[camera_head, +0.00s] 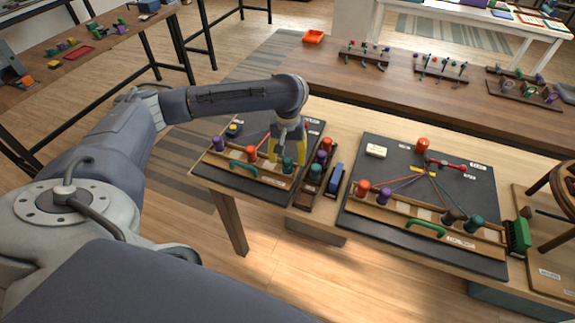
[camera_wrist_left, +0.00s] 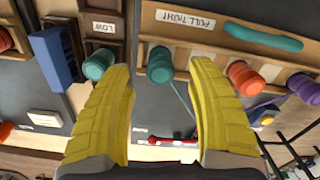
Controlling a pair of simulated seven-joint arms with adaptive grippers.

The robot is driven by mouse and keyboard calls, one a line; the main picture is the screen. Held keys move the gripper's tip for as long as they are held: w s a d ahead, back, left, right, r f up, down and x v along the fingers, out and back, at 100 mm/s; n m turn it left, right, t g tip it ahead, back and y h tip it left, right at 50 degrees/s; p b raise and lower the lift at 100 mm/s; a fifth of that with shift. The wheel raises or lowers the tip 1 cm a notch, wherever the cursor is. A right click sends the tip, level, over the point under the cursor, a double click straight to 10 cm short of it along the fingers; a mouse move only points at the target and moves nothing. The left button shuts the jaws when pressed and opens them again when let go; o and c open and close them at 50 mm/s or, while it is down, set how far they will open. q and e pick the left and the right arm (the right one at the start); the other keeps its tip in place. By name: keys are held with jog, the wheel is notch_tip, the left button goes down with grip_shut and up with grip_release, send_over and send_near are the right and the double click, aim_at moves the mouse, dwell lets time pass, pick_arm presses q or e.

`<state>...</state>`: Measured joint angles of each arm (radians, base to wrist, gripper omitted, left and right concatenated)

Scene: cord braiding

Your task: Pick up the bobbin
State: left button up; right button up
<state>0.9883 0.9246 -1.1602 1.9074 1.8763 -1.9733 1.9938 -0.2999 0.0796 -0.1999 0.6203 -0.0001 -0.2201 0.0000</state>
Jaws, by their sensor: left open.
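My left gripper (camera_head: 286,157) is open over the left braiding board (camera_head: 226,176), with its yellow fingers pointing down. In the left wrist view, a teal bobbin (camera_wrist_left: 160,66) with a thin cord sits in the wooden rail between and just beyond the fingertips. It also shows in the head view (camera_head: 288,164), partly hidden by the fingers. Along the same rail are an orange bobbin (camera_wrist_left: 244,78) and a purple bobbin (camera_wrist_left: 302,88). Another teal bobbin (camera_wrist_left: 98,66) stands in a dark rack, beside the other fingertip. Nothing is held. My right gripper is out of view.
The dark rack (camera_head: 306,186) and a blue block (camera_head: 335,178) stand right of the board. A second braiding board (camera_head: 380,225) with several corded bobbins lies further right. A green handle (camera_head: 243,168) is on the left rail. A brown bench (camera_head: 400,95) runs behind.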

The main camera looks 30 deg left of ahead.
pick_arm(q)
jog(key=shift+f, duration=1.45)
grip_shut()
